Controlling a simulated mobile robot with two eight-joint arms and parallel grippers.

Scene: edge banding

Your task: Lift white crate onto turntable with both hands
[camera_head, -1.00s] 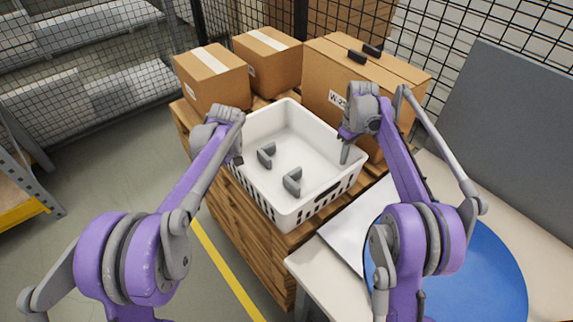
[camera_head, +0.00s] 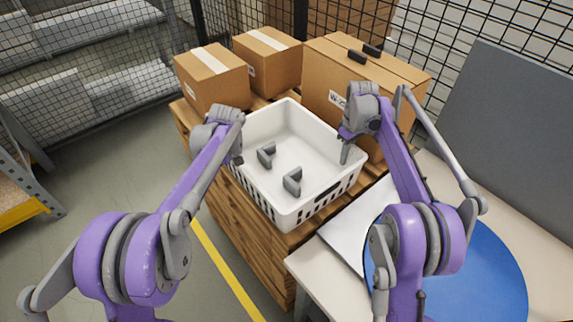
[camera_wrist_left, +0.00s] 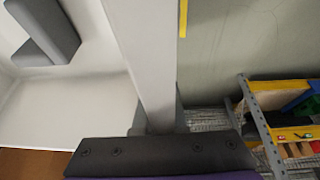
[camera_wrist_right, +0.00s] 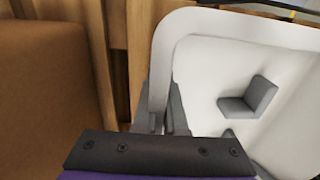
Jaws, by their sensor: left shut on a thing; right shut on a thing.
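The white crate (camera_head: 290,205) sits on the wooden pallet stack (camera_head: 262,248) and holds grey angled parts (camera_head: 292,182). My left gripper (camera_head: 236,158) is shut on the crate's left wall; that wall runs between the fingers in the left wrist view (camera_wrist_left: 150,70). My right gripper (camera_head: 345,150) is shut on the crate's right wall, whose rim shows in the right wrist view (camera_wrist_right: 160,75). The blue turntable (camera_head: 470,270) lies on the table at the lower right, partly hidden behind my right arm.
Cardboard boxes stand behind the crate: a large one (camera_head: 385,75) and smaller ones (camera_head: 212,78). The pale table (camera_head: 315,272) is beside the pallet stack. A grey panel (camera_head: 510,130) stands behind the table. A wire mesh fence (camera_head: 470,40) is at the back.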

